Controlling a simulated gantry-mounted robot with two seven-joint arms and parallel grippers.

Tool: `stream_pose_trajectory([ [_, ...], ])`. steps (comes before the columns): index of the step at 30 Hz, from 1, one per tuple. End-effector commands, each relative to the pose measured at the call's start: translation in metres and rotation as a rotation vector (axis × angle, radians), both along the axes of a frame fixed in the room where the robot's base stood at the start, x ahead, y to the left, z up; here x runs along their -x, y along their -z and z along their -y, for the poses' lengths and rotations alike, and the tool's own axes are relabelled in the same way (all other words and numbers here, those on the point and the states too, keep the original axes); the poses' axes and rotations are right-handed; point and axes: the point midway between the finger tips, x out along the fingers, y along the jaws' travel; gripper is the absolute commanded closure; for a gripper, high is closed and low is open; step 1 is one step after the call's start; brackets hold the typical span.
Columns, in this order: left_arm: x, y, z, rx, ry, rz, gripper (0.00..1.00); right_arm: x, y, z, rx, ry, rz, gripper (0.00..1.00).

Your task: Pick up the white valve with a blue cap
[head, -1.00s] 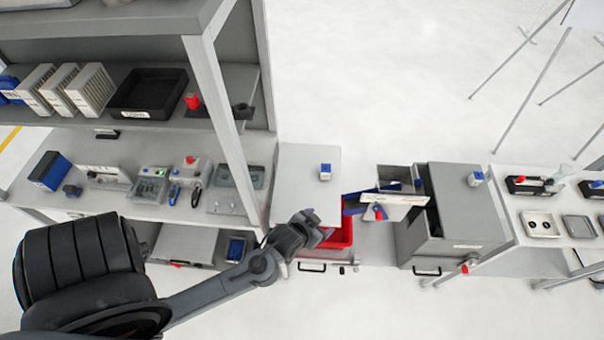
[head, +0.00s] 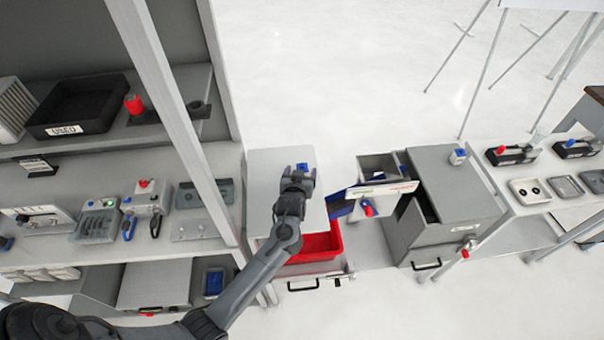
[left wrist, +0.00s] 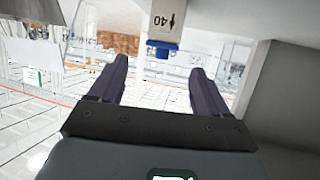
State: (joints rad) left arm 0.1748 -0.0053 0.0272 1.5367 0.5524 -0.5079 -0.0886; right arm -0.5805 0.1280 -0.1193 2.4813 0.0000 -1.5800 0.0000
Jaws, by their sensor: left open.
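A small white valve with a blue cap (head: 302,167) stands on the light box top (head: 262,168) in the head view, partly hidden by my left gripper (head: 297,180). In the left wrist view, the white valve body marked "40" (left wrist: 167,18) and its blue cap (left wrist: 161,46) show at top centre, upside down. My left gripper (left wrist: 157,66) is open and empty there, and the valve appears beyond the fingertips, between their lines. I cannot tell the exact gap. A similar small white piece with blue (head: 458,156) sits on the grey cabinet. My right gripper is not in view.
A red bin (head: 318,245) is below the box top. A tilted panel (head: 375,190) and the grey cabinet (head: 455,185) stand to the right. A shelf post (head: 195,150) rises to the left, beside shelves with a black tray (head: 75,105).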

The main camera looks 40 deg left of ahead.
Motion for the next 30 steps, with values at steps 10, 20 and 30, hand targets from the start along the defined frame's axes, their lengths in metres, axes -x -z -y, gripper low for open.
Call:
stream_pose_trajectory([
  [10,-0.017,0.009,-0.013,0.000,0.000,-0.001,0.23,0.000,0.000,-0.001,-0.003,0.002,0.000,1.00],
  [20,-0.043,0.023,-0.030,0.001,0.000,-0.001,0.23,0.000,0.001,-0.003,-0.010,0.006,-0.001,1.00],
  [30,-0.045,0.024,-0.031,0.000,0.001,0.000,0.26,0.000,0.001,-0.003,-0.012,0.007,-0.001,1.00],
])
